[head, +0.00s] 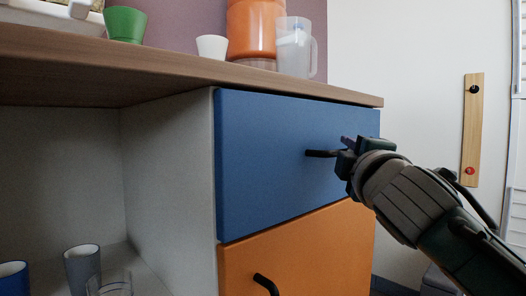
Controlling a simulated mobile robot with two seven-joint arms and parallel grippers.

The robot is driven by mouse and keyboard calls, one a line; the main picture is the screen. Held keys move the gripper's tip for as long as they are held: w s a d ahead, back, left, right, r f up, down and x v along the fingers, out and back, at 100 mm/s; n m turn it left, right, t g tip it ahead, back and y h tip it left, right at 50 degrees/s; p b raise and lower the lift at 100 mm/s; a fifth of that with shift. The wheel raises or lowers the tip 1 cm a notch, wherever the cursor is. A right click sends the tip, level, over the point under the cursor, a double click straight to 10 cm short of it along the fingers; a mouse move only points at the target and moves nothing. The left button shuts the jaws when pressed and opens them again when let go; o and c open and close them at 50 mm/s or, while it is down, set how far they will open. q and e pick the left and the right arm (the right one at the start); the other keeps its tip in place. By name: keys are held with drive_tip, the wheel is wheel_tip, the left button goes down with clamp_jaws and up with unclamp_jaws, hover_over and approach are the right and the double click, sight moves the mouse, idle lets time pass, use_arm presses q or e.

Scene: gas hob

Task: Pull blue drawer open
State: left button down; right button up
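The blue drawer (265,165) is under the right part of the wooden worktop in the head view. Its front looks about level with the orange front below, so it appears shut. Its black bar handle (318,153) sticks out on the right half of the front. My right gripper (347,147) comes in from the right, with its fingertips at the handle's right end. The fingers overlap the handle's end, and I cannot tell whether they touch it or are closed on it. My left gripper is not in view.
An orange front (310,255) with a black handle (266,284) lies below the drawer. On the worktop (150,62) stand a green cup (125,24), a white cup (212,47), an orange container (252,30) and a clear jug (294,50). Cups stand in the open shelf at left.

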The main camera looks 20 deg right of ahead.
clamp_jaws()
idle(1.1)
